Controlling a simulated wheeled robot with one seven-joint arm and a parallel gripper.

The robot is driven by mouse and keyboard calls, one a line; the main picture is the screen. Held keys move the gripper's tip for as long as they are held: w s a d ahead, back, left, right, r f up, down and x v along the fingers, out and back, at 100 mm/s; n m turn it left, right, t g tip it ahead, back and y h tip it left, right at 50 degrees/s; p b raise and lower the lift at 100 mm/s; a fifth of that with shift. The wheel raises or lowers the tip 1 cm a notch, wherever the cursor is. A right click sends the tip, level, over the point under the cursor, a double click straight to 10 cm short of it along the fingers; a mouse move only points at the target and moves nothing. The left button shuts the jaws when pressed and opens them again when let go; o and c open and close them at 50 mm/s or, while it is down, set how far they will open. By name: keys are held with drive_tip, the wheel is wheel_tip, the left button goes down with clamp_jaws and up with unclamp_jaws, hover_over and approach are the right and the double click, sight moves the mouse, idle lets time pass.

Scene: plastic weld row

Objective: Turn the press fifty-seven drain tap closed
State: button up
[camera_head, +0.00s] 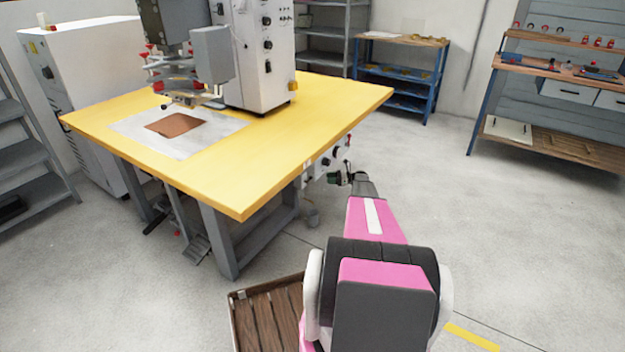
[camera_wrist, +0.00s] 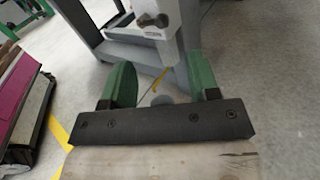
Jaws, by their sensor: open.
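My pink arm reaches to the right side of the yellow-topped press table (camera_head: 320,110). My gripper (camera_head: 338,178) is just beside a panel of fittings (camera_head: 322,162) under the table edge, with dark and red knobs. In the wrist view my gripper (camera_wrist: 158,76) has its green fingers apart, with nothing held between them. A dark knob or fitting (camera_wrist: 153,20) shows on the grey frame beyond the fingertips. A thin yellow strip (camera_wrist: 157,82) shows between the fingers; I cannot tell what it is. I cannot pick out the drain tap for sure, nor its handle's position.
The white press (camera_head: 262,55) stands on the table, with a brown sheet (camera_head: 176,125) on a pale plate. A wooden pallet or crate (camera_head: 268,310) lies on the floor left of my arm. A small grey object (camera_head: 312,217) is under the panel. Floor to the right is clear.

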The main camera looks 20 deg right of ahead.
drive_tip(key=x, duration=0.9)
drive_tip(key=shift+a, duration=0.2)
drive_tip(key=shift+c, duration=0.3)
drive_tip(key=shift+w, duration=0.1)
drive_tip(key=c, duration=0.8)
